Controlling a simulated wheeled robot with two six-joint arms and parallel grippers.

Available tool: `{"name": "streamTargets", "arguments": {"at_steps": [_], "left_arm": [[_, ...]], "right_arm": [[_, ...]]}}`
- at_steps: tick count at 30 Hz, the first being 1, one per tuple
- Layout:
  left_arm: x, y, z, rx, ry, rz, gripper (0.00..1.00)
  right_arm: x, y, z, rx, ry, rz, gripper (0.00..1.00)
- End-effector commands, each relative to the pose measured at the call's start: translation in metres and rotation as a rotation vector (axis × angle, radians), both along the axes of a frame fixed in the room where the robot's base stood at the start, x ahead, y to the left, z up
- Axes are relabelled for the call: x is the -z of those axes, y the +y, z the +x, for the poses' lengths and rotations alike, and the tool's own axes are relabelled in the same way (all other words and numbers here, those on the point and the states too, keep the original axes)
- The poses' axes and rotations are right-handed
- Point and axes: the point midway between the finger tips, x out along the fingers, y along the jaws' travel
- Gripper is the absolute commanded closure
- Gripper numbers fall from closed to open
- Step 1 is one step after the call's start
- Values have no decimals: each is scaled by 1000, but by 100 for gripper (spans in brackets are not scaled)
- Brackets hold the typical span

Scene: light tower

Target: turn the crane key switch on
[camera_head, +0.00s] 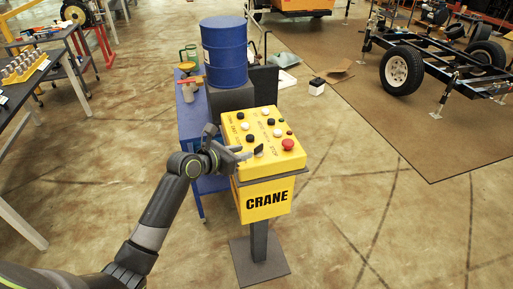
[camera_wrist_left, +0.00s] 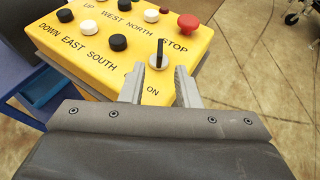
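The yellow crane control box (camera_head: 265,196) stands on a dark post, with black, white and red buttons on its sloped top. The key switch (camera_wrist_left: 158,53) is a black upright handle on a pale round base near the box's front edge; it also shows in the head view (camera_head: 259,150). My left gripper (camera_wrist_left: 159,82) is open, its two fingers over the front of the panel, apart. The key switch shows just beyond the gap between the fingertips. "ON" is readable between the fingers; the label to its left is mostly hidden by the left finger. My right gripper is not in view.
A red stop button (camera_head: 288,145) sits to the right of the key switch, with several white and black buttons behind. A blue cart (camera_head: 190,120) and blue barrel (camera_head: 224,50) stand behind and left.

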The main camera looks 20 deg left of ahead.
Motion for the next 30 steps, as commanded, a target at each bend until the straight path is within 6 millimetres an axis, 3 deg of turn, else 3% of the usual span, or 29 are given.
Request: {"name": "streamTargets", "arguments": {"at_steps": [6, 15, 28, 30], "left_arm": [[13, -15, 30, 0, 0, -1, 71], [26, -27, 56, -1, -1, 1, 71], [29, -30, 62, 0, -1, 2, 71], [29, -30, 62, 0, -1, 2, 77]], "right_arm": [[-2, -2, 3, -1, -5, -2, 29], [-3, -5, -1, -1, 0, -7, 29], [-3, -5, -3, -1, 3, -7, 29], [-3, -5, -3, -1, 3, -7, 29]]}}
